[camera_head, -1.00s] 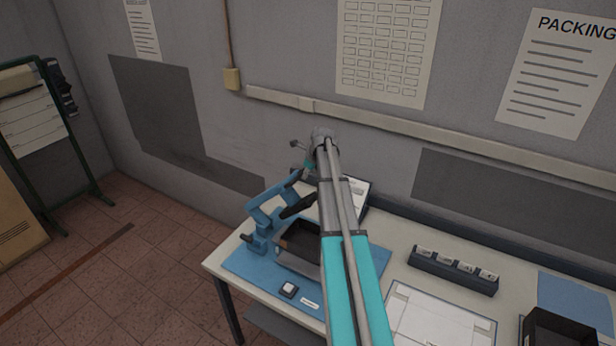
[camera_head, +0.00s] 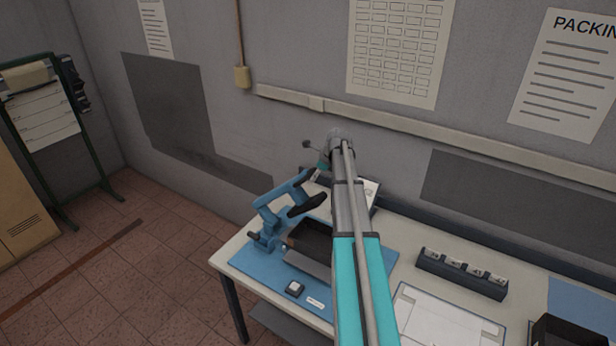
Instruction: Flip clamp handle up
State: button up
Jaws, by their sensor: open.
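A blue clamp fixture (camera_head: 266,218) stands on a blue mat (camera_head: 245,257) at the left end of the workbench. Its slanting blue upper arm (camera_head: 287,190) rises to the right. A dark elongated piece (camera_head: 307,206) lies under that arm; I cannot tell whether it is the handle or a held shoe last. My grey and teal arm reaches from the bottom centre to just behind and right of the fixture. My gripper cannot be made out; the far end of the arm hides it. Contact with the clamp cannot be seen.
A dark open box (camera_head: 312,240) stands right of the fixture, partly behind my arm. A small white-topped block (camera_head: 294,288) lies in front. A dark rack of labelled blocks (camera_head: 461,274) and a white board (camera_head: 440,325) are at right. The wall (camera_head: 270,135) is close behind.

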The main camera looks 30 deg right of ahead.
jog(key=s+n+t+b, duration=0.1)
jog(key=n, duration=0.1)
jog(key=s+n+y+b, duration=0.1)
jog(key=shift+d+f+n+t, duration=0.1)
jog(key=shift+f+n+t, duration=0.3)
jog(key=s+n+t+y+b, duration=0.1)
jog(key=s+n+t+b, duration=0.1)
jog(key=n+b, duration=0.15)
jog(key=n+t+y+b, duration=0.2)
jog(key=n+t+b, duration=0.35)
jog(key=n, duration=0.35)
send_near(311, 175)
jog(key=shift+p+v, duration=0.4)
jog(key=shift+v, duration=0.85)
jog(key=shift+r, duration=0.15)
jog(key=shift+w, duration=0.1)
jog(key=b+x, duration=0.2)
jog(key=x, duration=1)
jog(key=shift+b, duration=0.3)
jog(key=shift+x, duration=0.85)
